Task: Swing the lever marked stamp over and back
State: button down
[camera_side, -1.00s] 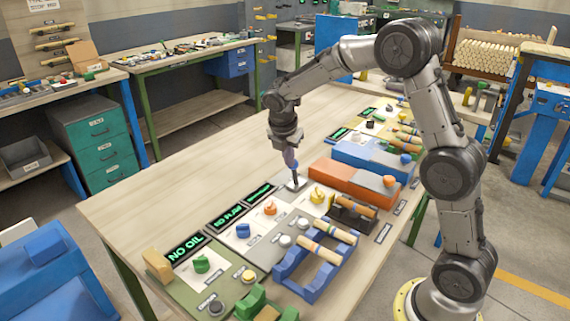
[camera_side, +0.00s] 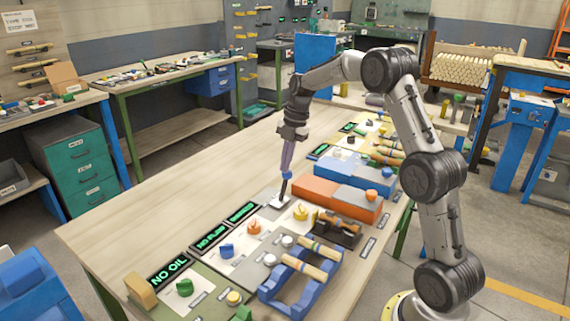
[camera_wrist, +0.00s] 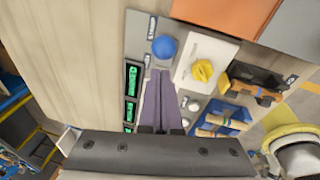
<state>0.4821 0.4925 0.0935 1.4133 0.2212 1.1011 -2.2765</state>
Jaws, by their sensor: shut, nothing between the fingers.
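The lever is a dark stick with a blue ball knob (camera_side: 286,175) on a pale plate (camera_side: 275,201) near the middle of the bench; its label is too small to read for certain. In the side view the stick leans slightly right from its foot. My gripper (camera_side: 287,168) is shut and points down, its fingertips at the knob, with nothing between them. In the wrist view the blue knob (camera_wrist: 164,48) shows just beyond the shut fingertips (camera_wrist: 160,71), and the stick is hidden under it. I cannot tell whether fingers and knob touch.
A yellow knob (camera_side: 300,212) and an orange block (camera_side: 337,198) stand close by the lever. Orange (camera_side: 254,227), blue (camera_side: 227,251) and green (camera_side: 185,287) knobs line the near panels, beside lit green displays (camera_side: 168,272). A blue rack (camera_side: 292,289) holds turned wood. The bench's left side is bare.

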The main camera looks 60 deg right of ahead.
jog(key=shift+r, duration=0.7)
jog(key=a+v, duration=0.2)
jog(key=v, duration=1.1)
jog(key=shift+s+d, duration=0.2)
jog(key=shift+r, duration=0.15)
